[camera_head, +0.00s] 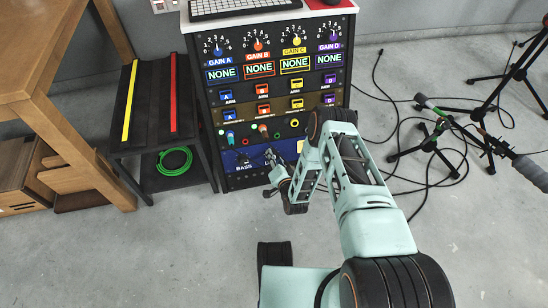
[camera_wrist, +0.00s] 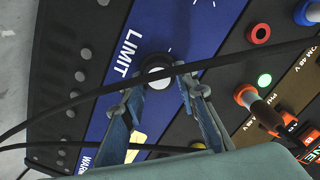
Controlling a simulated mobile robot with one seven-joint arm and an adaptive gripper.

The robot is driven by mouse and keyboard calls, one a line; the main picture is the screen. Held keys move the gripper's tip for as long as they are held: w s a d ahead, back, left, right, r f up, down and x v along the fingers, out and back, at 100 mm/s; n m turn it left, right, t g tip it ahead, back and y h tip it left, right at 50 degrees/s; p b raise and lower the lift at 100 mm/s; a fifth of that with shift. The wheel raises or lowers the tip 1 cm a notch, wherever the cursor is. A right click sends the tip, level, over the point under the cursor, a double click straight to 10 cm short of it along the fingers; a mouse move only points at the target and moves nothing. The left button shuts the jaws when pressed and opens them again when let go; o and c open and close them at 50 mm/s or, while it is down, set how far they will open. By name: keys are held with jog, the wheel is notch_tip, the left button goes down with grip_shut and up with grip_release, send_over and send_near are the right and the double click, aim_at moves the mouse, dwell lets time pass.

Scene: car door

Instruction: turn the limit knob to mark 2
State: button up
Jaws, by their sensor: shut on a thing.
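The limit knob (camera_wrist: 158,69) is a dark round knob with a pale cap, on the blue panel beside the word LIMIT (camera_wrist: 127,53) in the wrist view. My gripper (camera_wrist: 159,90) has its two fingers on either side of the knob and is shut on it. White tick marks show on the blue panel near the knob, but their numbers and the knob's pointer cannot be read. In the head view, my gripper (camera_head: 271,158) reaches the lower blue panel (camera_head: 236,183) of the rack. It hides the knob and most of the LIMIT label there.
Gain knobs (camera_head: 258,45) and NONE displays sit higher on the rack. Coloured plugs (camera_head: 230,137) stick out just above the blue panel. A black cable (camera_wrist: 70,97) crosses the wrist view. A dark shelf (camera_head: 150,95) stands left; microphone stands (camera_head: 430,140) and floor cables lie right.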

jog(key=shift+f+m, duration=0.2)
jog(key=shift+m, duration=5.3)
jog(key=o, duration=1.2)
jog(key=shift+c, duration=0.2)
notch_tip(320, 180, up, 10)
